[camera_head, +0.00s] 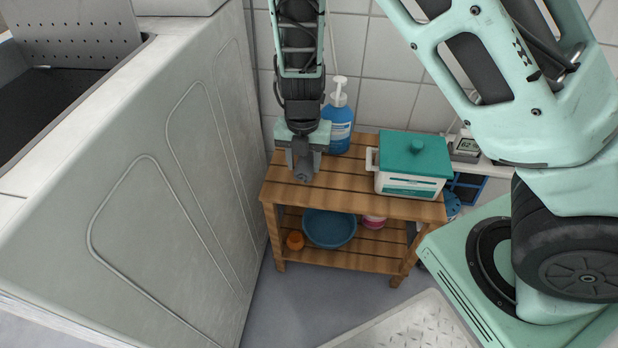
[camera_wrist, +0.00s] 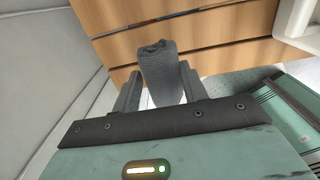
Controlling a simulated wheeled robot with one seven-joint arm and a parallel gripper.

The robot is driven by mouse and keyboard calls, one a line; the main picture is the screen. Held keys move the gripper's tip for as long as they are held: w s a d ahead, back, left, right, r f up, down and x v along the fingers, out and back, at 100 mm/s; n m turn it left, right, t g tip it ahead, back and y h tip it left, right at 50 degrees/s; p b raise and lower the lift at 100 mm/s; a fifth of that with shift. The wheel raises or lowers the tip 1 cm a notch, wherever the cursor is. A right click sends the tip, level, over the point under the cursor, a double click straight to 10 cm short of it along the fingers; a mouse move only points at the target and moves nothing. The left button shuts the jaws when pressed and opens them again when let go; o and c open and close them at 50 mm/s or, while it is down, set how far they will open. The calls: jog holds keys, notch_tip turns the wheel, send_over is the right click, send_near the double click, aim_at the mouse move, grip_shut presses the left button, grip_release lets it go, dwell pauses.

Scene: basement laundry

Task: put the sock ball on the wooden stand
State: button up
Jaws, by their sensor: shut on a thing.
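The wooden stand (camera_head: 345,200) is a slatted two-tier bench in the middle of the head view. Its top slats also show in the wrist view (camera_wrist: 215,20). My gripper (camera_head: 304,172) is over the left part of the stand's top. In the wrist view my gripper (camera_wrist: 162,90) is shut on the grey sock ball (camera_wrist: 160,68), which sits between the fingers. In the head view the sock ball (camera_head: 303,178) is small and grey at the fingertips. I cannot tell whether it touches the slats.
On the stand's top are a blue pump bottle (camera_head: 339,125) behind my gripper and a white tub with teal lid (camera_head: 413,165) at right. A blue bowl (camera_head: 329,229) and an orange object (camera_head: 295,240) are on the lower shelf. A large grey-white appliance (camera_head: 150,180) borders the left.

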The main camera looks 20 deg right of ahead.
aim_at(304, 174)
notch_tip(304, 174, down, 4)
jog(key=shift+f+b, duration=0.25)
jog(key=shift+b, duration=0.9)
jog(key=shift+r, duration=0.1)
jog(key=o, duration=1)
